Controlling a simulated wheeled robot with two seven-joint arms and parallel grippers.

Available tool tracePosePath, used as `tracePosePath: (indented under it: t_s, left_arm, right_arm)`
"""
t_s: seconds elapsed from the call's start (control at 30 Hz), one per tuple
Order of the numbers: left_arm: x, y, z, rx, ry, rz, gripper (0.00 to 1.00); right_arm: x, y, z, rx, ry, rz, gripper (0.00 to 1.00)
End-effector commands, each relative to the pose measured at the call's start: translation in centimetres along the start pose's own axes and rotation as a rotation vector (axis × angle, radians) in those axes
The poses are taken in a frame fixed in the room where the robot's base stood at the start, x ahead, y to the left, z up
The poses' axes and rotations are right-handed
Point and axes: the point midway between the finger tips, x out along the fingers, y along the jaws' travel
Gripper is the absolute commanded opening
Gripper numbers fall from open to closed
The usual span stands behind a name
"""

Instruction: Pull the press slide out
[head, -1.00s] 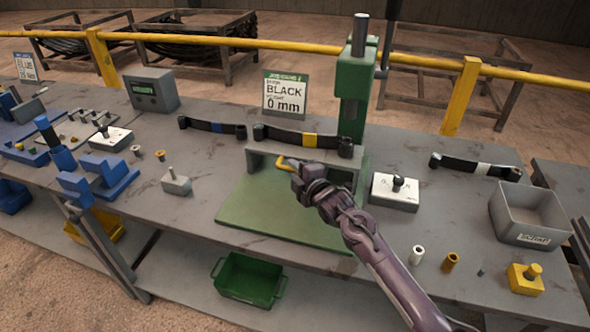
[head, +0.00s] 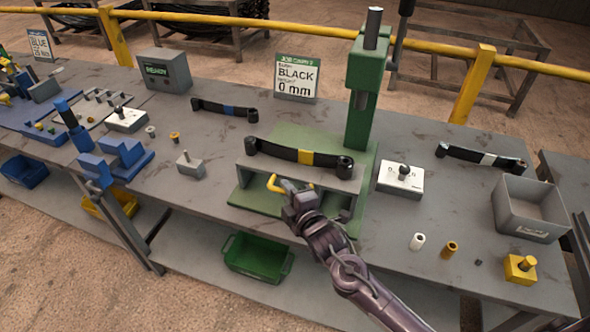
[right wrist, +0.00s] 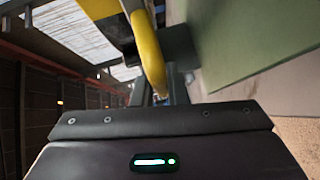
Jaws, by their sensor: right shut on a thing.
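The press slide (head: 300,175) is a grey platform over the green base plate (head: 246,200) of the press (head: 361,90). It stands forward of the press column, near the plate's front edge. My left gripper is not in view.
A white block with a black knob (head: 402,179) and a grey bin (head: 530,205) stand to the right. A green crate (head: 257,257) sits on the lower shelf below. Blue fixtures (head: 122,157) are at left. A job card (head: 296,76) stands behind.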

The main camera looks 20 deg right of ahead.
Motion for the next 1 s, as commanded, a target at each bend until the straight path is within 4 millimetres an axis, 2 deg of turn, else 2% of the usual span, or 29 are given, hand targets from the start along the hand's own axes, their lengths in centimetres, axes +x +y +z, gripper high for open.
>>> tracePosePath:
  t_s: [0.1, 0.3, 0.73, 0.77, 0.8, 0.9, 1.0]
  left_arm:
    - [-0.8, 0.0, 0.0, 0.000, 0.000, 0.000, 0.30]
    - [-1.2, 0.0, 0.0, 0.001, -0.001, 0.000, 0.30]
    - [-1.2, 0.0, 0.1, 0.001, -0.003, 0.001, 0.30]
    - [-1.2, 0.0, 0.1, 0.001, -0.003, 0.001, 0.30]
    - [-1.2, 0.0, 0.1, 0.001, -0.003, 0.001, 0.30]
    - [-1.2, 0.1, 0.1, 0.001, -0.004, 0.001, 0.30]
    - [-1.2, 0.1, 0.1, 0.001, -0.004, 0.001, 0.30]
  right_arm:
    - [-1.3, -0.4, -1.2, 0.000, -0.001, -0.005, 0.00]
    - [-2.3, -0.8, -2.2, -0.001, -0.001, -0.003, 0.00]
    - [-2.6, -1.1, -2.6, 0.000, 0.002, -0.006, 0.00]
    - [-2.6, -1.1, -2.6, 0.000, 0.002, -0.007, 0.17]
    - [-2.6, -1.1, -2.6, 0.000, 0.003, -0.007, 0.22]
    - [-2.5, -1.0, -2.6, 0.000, 0.002, -0.005, 0.34]
    - [-2.5, -0.9, -2.5, 0.000, 0.001, -0.003, 0.34]
